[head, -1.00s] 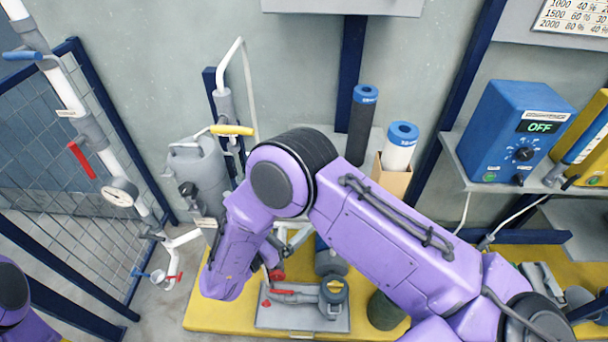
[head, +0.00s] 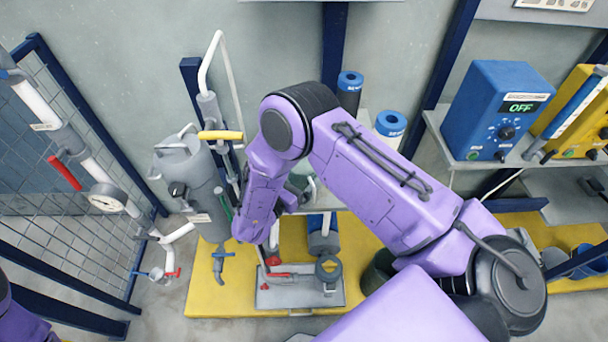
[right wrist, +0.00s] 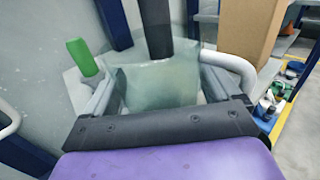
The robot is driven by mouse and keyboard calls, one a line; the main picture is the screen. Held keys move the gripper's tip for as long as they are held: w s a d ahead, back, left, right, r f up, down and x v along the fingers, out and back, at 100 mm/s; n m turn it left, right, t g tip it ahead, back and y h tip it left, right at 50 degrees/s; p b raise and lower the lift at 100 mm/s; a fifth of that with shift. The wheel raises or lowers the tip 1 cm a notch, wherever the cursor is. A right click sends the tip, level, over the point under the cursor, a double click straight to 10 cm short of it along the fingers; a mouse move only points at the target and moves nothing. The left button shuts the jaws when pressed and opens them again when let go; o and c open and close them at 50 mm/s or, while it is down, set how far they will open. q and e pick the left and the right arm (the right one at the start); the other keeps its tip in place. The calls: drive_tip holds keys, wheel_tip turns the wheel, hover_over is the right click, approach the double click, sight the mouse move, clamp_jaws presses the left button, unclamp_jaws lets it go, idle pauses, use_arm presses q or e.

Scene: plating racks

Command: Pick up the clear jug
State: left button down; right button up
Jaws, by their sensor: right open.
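The clear jug (right wrist: 160,88) is pale green and see-through. In the right wrist view it stands directly in front of my right gripper (right wrist: 162,82), between the two open fingers. Its body fills much of the gap; I cannot tell whether either finger touches it. A pale curved handle (right wrist: 236,62) shows at its right side. In the head view a small part of the jug (head: 301,177) shows behind my right forearm, on a grey shelf. My arm hides most of the jug and gripper there. My left gripper is out of view; only a purple arm part shows at lower left.
A grey tank (head: 190,180) with a yellow-handled valve (head: 221,135) stands left of my right arm. Blue-capped cylinders (head: 390,128) stand behind it. A blue control box (head: 497,110) reads OFF at the right. A grey plate with valve parts (head: 300,290) lies on the yellow floor platform below.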

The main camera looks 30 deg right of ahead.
sight(309, 178)
drive_tip(key=shift+a, duration=0.1)
drive_tip(key=c, duration=0.8)
drive_tip(key=shift+o, duration=0.2)
drive_tip(key=shift+w+r, duration=0.1)
drive_tip(key=shift+r, duration=0.2)
drive_tip(key=r, duration=0.3)
drive_tip(key=shift+s, duration=0.2)
drive_tip(key=s+r, duration=0.2)
drive_tip(key=r, duration=0.1)
drive_tip(key=s+r+b, duration=0.1)
drive_tip(key=s, duration=0.1)
drive_tip(key=shift+a+r, duration=0.35)
drive_tip(key=s+a+r+b, duration=0.1)
drive_tip(key=s+r, duration=0.3)
drive_tip(key=s, duration=0.5)
drive_tip(key=shift+s+a+r+b, duration=0.3)
drive_tip(key=shift+r+b, duration=0.05)
drive_tip(key=shift+b, duration=0.1)
drive_tip(key=shift+w, duration=0.1)
